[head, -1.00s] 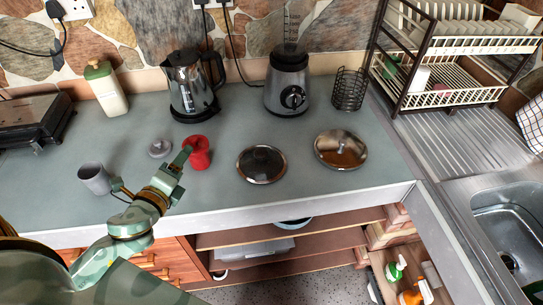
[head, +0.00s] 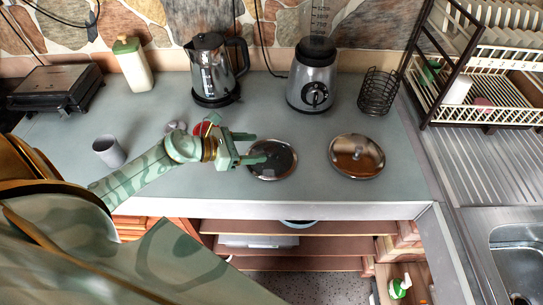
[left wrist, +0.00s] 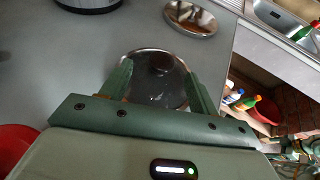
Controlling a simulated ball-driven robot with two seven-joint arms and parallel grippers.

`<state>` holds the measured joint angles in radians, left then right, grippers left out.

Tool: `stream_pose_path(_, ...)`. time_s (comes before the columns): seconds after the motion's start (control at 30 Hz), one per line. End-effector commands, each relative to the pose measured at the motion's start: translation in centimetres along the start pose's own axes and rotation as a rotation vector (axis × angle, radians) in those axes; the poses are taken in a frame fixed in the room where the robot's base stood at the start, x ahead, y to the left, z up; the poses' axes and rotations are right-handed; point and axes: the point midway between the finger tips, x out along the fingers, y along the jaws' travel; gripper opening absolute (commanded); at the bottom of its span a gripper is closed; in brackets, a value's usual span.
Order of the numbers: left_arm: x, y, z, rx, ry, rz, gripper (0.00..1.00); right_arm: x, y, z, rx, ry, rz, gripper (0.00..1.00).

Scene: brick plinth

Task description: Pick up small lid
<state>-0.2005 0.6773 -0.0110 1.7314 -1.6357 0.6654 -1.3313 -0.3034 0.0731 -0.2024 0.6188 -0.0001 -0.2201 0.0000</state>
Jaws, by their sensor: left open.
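A round dark glass lid with a metal rim (head: 281,161) lies on the grey counter. It looks slightly smaller than the shiny brown-silver lid (head: 357,156) to its right. My left gripper (head: 252,148) is open and empty, its fingers pointing right at the left edge of the dark lid, with a fingertip overlapping it in the head view. In the left wrist view, the dark lid (left wrist: 156,72) shows between and beyond the spread fingers (left wrist: 160,70). Whether the fingers touch it, I cannot tell. The shiny lid also shows there (left wrist: 190,18). My right gripper is out of view.
A red mug (head: 201,128) is partly hidden behind my left wrist. A grey cup (head: 108,150) stands at left. A kettle (head: 213,75), blender (head: 311,80) and wire holder (head: 378,92) stand behind. The counter's front edge (head: 290,210) is close in front of the lids.

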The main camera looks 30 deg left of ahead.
Motion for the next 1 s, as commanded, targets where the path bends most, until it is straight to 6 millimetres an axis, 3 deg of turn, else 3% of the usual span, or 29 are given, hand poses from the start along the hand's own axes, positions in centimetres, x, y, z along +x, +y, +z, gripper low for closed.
stream_pose_path(0.17, 1.4, -0.1, 0.0, -0.001, -0.001, 0.0, 0.61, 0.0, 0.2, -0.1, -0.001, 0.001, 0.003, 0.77)
stream_pose_path(0.43, 5.6, -0.2, -0.3, -0.003, -0.003, 0.0, 0.61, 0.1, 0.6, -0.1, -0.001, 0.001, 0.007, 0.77)
stream_pose_path(0.73, 6.2, -0.2, -0.3, -0.002, 0.0, -0.001, 0.61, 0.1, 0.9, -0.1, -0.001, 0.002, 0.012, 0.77)
stream_pose_path(0.9, 6.2, -0.2, -0.3, -0.001, 0.0, -0.001, 0.14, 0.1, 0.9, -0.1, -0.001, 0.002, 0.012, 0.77)
stream_pose_path(0.93, 6.2, -0.2, -0.3, -0.001, 0.0, -0.001, 0.08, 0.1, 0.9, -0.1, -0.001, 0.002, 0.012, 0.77)
stream_pose_path(1.0, 6.2, -0.2, -0.3, -0.001, -0.001, -0.001, 0.08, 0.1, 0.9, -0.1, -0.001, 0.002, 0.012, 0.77)
